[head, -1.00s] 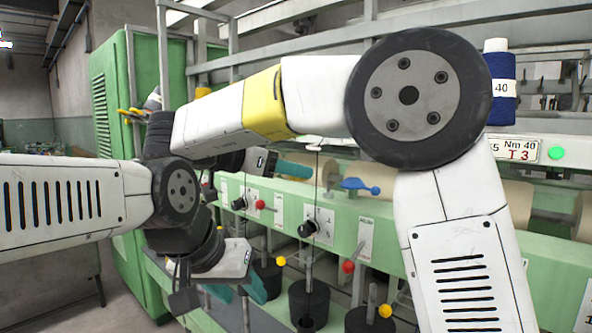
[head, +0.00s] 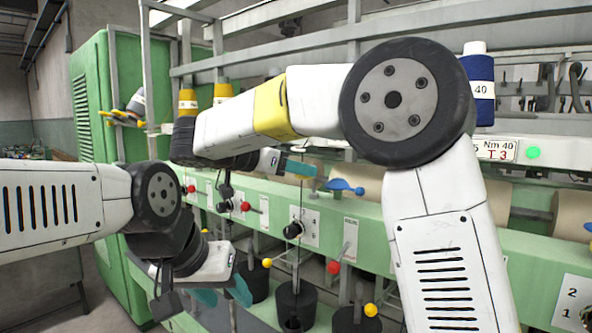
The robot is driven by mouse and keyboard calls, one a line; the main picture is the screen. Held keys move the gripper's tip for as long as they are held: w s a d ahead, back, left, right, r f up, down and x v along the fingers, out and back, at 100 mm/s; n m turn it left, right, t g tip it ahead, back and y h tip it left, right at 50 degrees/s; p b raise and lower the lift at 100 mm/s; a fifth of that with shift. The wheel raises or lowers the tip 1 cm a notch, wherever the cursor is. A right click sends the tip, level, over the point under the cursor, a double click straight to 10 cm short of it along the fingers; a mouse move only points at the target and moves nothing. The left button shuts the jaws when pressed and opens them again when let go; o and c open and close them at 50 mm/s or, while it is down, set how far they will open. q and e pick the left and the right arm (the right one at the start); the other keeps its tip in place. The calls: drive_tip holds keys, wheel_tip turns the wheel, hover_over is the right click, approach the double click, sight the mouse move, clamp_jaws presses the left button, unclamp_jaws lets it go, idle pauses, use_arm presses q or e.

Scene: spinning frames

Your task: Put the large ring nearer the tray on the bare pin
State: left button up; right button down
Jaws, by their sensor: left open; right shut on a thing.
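My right gripper (head: 303,168), with teal fingers, is shut in front of the green machine, just left of a blue lever. What it holds is too small or hidden to make out. My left gripper (head: 222,293), also with teal fingers, is open, low at the left of the machine, near the black pots. I cannot make out a large ring, a tray or a bare pin in this view. My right arm covers much of the middle.
The green machine rail (head: 375,235) carries a blue lever (head: 345,187), red and yellow knobs and black dials. Black pots (head: 296,305) stand below it. A blue yarn cone (head: 478,88) stands behind my right elbow. A green cabinet (head: 95,100) stands at the left.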

drive_tip(key=shift+w+d+f, duration=0.1)
drive_tip(key=shift+w+d, duration=0.55)
drive_tip(key=shift+w, duration=0.25)
drive_tip(key=shift+w+d+f, duration=0.1)
drive_tip(key=shift+w+d, duration=0.5)
drive_tip(key=shift+w, duration=0.25)
drive_tip(key=shift+f, duration=1.85)
drive_tip(key=c, duration=0.8)
unclamp_jaws()
drive_tip(key=v, duration=0.8)
drive_tip(key=shift+f, duration=0.1)
